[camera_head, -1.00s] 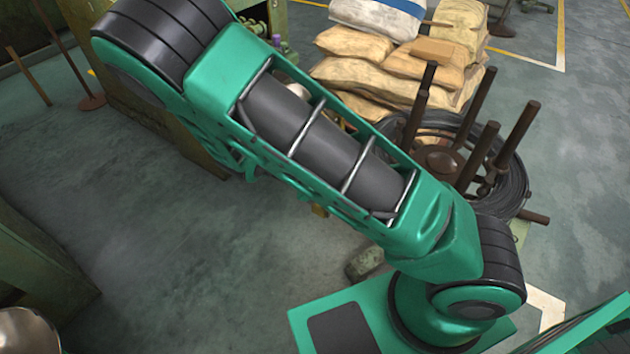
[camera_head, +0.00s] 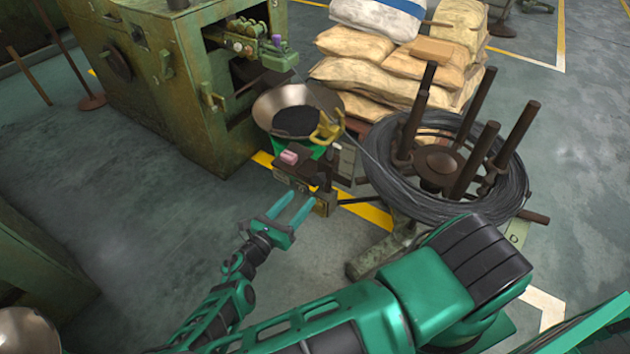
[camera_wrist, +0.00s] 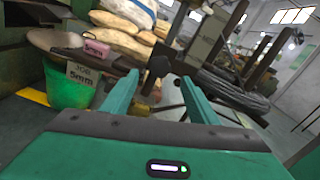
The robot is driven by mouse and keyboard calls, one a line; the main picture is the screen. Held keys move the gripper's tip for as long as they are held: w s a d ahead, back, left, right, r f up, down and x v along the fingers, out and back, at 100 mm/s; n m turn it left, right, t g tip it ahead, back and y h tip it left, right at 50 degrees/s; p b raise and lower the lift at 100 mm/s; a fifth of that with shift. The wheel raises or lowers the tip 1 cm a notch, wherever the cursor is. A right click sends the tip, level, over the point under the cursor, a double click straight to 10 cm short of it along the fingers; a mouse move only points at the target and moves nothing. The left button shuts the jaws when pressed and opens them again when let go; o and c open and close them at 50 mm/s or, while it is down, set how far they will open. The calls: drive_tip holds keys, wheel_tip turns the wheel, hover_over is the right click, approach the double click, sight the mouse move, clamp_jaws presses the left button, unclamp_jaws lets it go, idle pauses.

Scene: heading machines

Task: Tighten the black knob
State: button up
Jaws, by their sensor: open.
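In the wrist view a dark knob-like piece (camera_wrist: 158,66) on a short stem shows between the fingertips, beyond them; I take it for the black knob. In the head view it is too small to tell apart from the dark bracket (camera_head: 326,172) beside the pan. My gripper (camera_head: 291,202) is open and empty, its two teal fingers pointing toward that bracket from the front. It also shows in the wrist view (camera_wrist: 158,80), with a gap between the fingers. I see no contact with the knob.
A metal pan (camera_head: 268,103) of dark pieces sits by a green bucket (camera_wrist: 68,86) with a "JOB 5mm" sign (camera_wrist: 82,74). A pink block (camera_head: 290,157) lies nearby. A wire-coil stand (camera_head: 510,190) is right, a green machine (camera_head: 170,110) left.

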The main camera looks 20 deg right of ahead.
sight(317, 181)
drive_tip(key=x, duration=1)
drive_tip(key=shift+w+d, duration=0.1)
drive_tip(key=shift+d, duration=0.1)
